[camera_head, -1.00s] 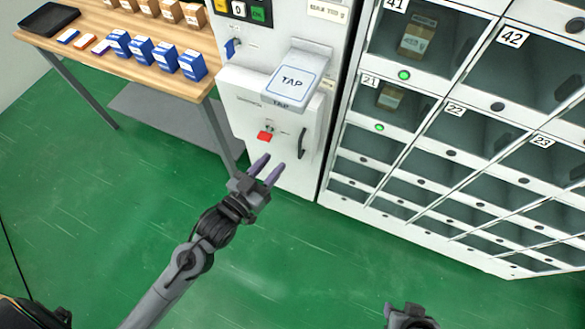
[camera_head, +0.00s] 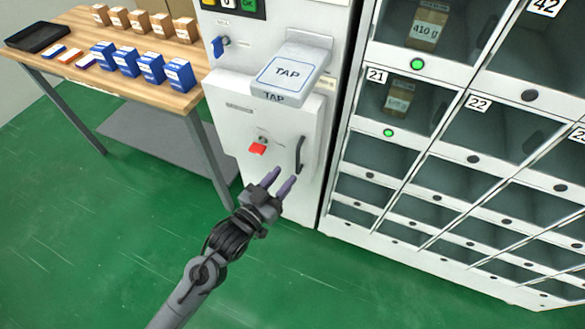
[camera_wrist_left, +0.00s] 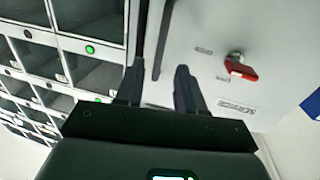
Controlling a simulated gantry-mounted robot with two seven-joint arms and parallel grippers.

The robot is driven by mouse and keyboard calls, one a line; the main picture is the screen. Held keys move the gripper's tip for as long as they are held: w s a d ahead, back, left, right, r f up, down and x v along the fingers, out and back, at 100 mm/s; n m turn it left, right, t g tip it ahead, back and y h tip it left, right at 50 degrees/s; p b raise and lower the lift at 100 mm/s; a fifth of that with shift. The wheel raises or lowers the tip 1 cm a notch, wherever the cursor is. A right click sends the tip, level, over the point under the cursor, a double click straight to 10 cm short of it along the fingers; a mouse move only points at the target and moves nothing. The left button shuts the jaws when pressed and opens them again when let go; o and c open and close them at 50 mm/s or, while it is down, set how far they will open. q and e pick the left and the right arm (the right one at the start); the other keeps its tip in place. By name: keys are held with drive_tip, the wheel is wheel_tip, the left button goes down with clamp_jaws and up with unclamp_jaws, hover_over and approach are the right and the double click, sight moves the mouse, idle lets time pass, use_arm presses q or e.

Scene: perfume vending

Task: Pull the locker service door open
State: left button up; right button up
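The white service door (camera_head: 240,140) is on the machine's lower front, below the TAP reader, and looks shut. A black vertical handle (camera_head: 300,154) is on its right side, and a red key tag (camera_head: 257,149) hangs at its lock. My left gripper (camera_head: 279,182) is open and empty, just below and in front of the handle. In the left wrist view the left gripper's fingers (camera_wrist_left: 157,88) are apart, and the dark handle (camera_wrist_left: 163,45) lies beyond them, between their lines. The red tag (camera_wrist_left: 241,71) shows right of the fingers there. My right gripper is not seen.
The TAP reader (camera_head: 290,72) juts out above the door. A locker bank (camera_head: 400,160) with lit green lights stands close on the right. A wooden table (camera_head: 100,75) with blue and brown boxes is on the left. The green floor in front is clear.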

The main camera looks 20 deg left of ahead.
use_arm(q)
drive_tip(key=b+x, duration=0.1)
drive_tip(key=x, duration=0.4)
drive_tip(key=shift+w, duration=0.1)
clamp_jaws()
idle(0.3)
